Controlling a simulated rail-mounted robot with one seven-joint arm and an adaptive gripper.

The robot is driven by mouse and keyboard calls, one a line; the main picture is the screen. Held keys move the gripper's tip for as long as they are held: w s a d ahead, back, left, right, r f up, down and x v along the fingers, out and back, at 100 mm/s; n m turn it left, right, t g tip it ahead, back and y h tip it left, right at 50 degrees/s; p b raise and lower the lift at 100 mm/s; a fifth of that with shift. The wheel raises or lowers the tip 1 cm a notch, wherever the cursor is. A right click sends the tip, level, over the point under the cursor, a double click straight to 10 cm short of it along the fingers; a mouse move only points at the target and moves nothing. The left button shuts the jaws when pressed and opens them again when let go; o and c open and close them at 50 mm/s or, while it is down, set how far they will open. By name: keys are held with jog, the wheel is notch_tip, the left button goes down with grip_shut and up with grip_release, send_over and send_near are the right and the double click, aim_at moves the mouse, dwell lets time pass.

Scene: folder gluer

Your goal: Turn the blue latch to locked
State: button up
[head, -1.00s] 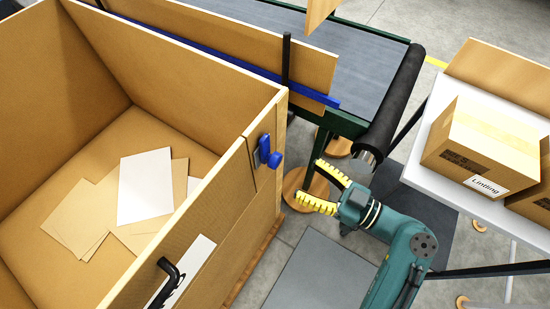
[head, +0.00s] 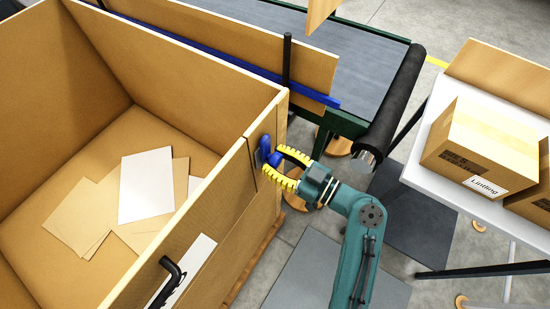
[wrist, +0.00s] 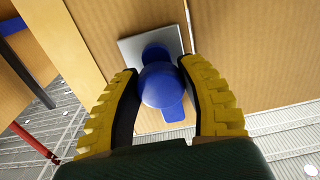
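The blue latch (head: 265,149) is on the outer face of the big cardboard-coloured bin, near its right corner. In the wrist view its round blue knob (wrist: 162,86) stands out from a grey plate (wrist: 151,44), with a blue tab showing below the knob. My gripper (head: 271,159) is at the latch, its yellow ribbed fingers on either side of the knob. In the wrist view the fingertips (wrist: 160,72) appear to touch both sides of the knob, so the gripper looks shut on it. The knob hides part of the latch and plate.
The bin (head: 215,215) holds loose sheets and has a black handle (head: 168,270) on its front. A conveyor (head: 360,65) with a black roller (head: 392,105) is behind my arm. A white table (head: 440,185) with cartons stands at the right.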

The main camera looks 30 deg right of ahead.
jog(key=c, duration=0.4)
jog(key=shift+f+b, duration=0.1)
jog(key=shift+b, duration=0.2)
jog(key=shift+c, duration=0.2)
